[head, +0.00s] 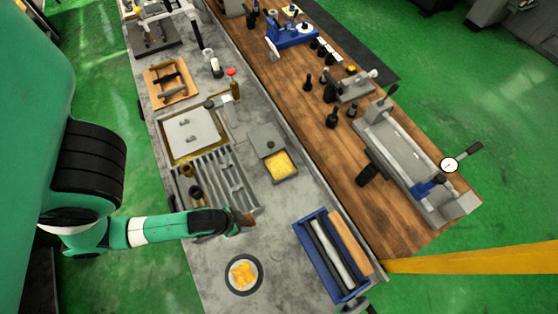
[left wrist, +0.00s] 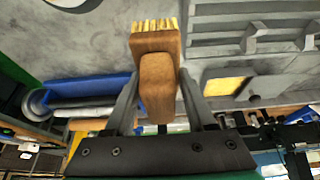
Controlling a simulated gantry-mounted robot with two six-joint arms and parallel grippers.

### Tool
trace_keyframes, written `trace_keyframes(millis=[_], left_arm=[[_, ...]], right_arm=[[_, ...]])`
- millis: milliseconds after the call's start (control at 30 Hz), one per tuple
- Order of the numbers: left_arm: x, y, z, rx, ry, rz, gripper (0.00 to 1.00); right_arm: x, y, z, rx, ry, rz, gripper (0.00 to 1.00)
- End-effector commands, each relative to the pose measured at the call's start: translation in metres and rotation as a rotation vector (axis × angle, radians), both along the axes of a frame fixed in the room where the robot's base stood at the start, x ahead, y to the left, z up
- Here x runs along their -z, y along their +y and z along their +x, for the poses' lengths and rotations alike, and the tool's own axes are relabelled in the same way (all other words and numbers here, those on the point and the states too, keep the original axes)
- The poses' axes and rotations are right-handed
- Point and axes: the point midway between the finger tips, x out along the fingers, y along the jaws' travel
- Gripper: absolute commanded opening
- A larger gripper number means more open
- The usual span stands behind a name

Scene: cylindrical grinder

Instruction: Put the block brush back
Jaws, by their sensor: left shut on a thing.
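My left gripper (head: 236,220) reaches in from the left over the grey bench (head: 215,275). It is shut on the block brush (head: 247,218), a small brown wooden block. In the left wrist view the brush (left wrist: 158,75) stands between the two fingers of the gripper (left wrist: 157,95), with pale bristles at its far end. In the head view the brush is mostly hidden by the gripper, beside the front end of the slotted grey rack (head: 225,178). My right gripper is not in view.
A blue tray with rollers (head: 322,255) lies to the right, and a round dish with yellow pieces (head: 243,274) in front. A grey box with a yellow inside (head: 281,166) stands behind. A wooden tray (head: 157,76) with dark tools lies farther back. Bare bench lies around the dish.

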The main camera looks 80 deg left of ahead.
Motion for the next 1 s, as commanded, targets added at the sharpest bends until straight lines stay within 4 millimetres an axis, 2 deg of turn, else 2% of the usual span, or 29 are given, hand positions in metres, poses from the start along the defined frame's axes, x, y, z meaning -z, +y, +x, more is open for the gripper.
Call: trace_keyframes(millis=[167,467,500,600,700,1000], left_arm=[[0.005,0.005,0.011,-0.009,-0.001,-0.001,0.00],[0.041,0.039,0.085,-0.004,-0.003,0.001,0.00],[0.057,0.042,0.092,-0.004,-0.001,0.000,0.00],[0.078,0.048,0.106,-0.002,-0.001,0.000,0.00],[0.088,0.052,0.115,-0.002,0.000,-0.001,0.00],[0.096,0.056,0.123,-0.002,0.001,-0.001,0.00]], right_arm=[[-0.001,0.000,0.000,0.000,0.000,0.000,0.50],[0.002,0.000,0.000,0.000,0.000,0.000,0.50],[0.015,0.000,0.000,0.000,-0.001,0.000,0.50],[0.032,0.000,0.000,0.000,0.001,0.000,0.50],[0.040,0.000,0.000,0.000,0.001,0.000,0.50],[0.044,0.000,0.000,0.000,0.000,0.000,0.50]])
